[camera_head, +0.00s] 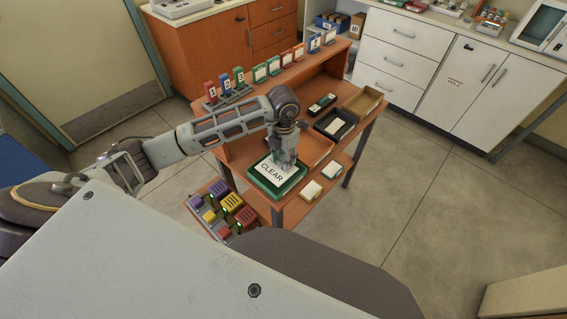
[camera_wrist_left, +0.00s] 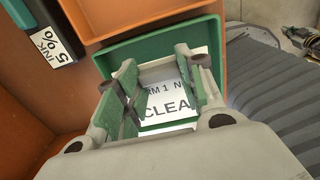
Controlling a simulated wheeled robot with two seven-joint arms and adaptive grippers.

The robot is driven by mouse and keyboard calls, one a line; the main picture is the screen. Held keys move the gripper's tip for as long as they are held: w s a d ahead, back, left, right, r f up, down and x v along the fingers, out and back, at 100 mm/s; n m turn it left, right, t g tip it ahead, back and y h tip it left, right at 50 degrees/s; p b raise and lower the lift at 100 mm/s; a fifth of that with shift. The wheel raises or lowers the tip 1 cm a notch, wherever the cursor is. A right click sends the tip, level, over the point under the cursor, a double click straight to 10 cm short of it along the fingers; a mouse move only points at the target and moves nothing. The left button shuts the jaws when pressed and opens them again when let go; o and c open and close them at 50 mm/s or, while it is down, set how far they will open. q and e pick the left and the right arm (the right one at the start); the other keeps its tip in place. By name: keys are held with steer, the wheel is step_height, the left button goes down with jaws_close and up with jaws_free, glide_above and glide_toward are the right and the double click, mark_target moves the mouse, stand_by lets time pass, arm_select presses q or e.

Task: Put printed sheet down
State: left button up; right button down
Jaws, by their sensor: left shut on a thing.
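The printed sheet (camera_head: 271,172) is white and reads "CLEAR". It lies in or just over the green tray (camera_head: 279,193) at the front of the orange wooden desk. My left gripper (camera_head: 284,162) points down over the tray and is shut on the sheet. In the left wrist view the sheet (camera_wrist_left: 172,112) shows between the two fingers (camera_wrist_left: 160,92), with the green tray (camera_wrist_left: 125,55) around it. The fingers hide part of the sheet, and I cannot tell whether it touches the tray floor. My right gripper is not in view.
A black tray (camera_head: 348,119) and an open cardboard box (camera_head: 378,97) stand right of the green tray. Upright numbered holders (camera_head: 224,84) line the desk's back left. Coloured stamps (camera_head: 231,202) sit on a lower left shelf. Pale pads (camera_head: 311,189) lie on the lower right.

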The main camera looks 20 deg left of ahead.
mark_target(283, 158)
arm_select(q)
steer(key=shift+f, duration=1.65)
steer(key=shift+f, duration=0.1)
steer(key=o, duration=0.8)
steer(key=shift+o, duration=0.2)
step_height(283, 158, up, 12)
steer(key=shift+r, duration=0.1)
